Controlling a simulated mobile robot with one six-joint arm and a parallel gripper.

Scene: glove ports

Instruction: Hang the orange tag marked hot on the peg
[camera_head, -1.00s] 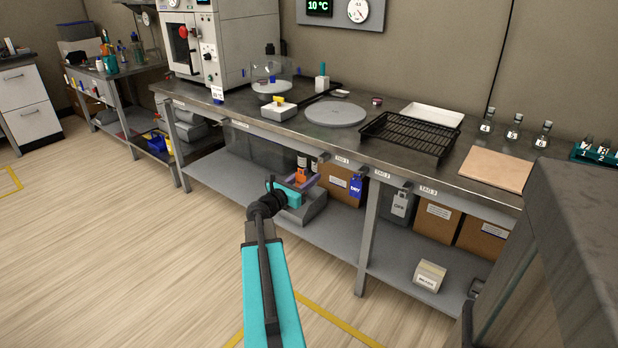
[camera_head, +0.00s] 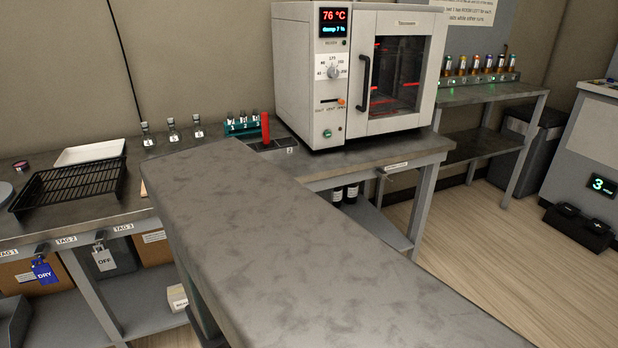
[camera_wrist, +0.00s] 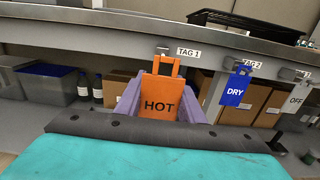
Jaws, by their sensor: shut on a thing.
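In the wrist view the orange tag (camera_wrist: 160,106) marked HOT stands upright, its open loop at the top. My gripper (camera_wrist: 161,108) is shut on it, a purple finger on each side. A small peg (camera_wrist: 163,49) beside the TAG 1 label (camera_wrist: 188,52) shows just above the loop on the bench's front rail. I cannot tell whether the loop touches it. A blue DRY tag (camera_wrist: 234,91) hangs at TAG 2 and a grey OFF tag (camera_wrist: 297,97) further right. The head view shows the DRY tag (camera_head: 44,271) and OFF tag (camera_head: 103,259), but not my gripper.
A large grey-topped block (camera_head: 260,210) fills the middle foreground of the head view, in front of the bench. A black rack (camera_head: 70,186) lies on the bench top, near its front edge. Boxes and bottles (camera_wrist: 98,90) stand on the shelf below the rail.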

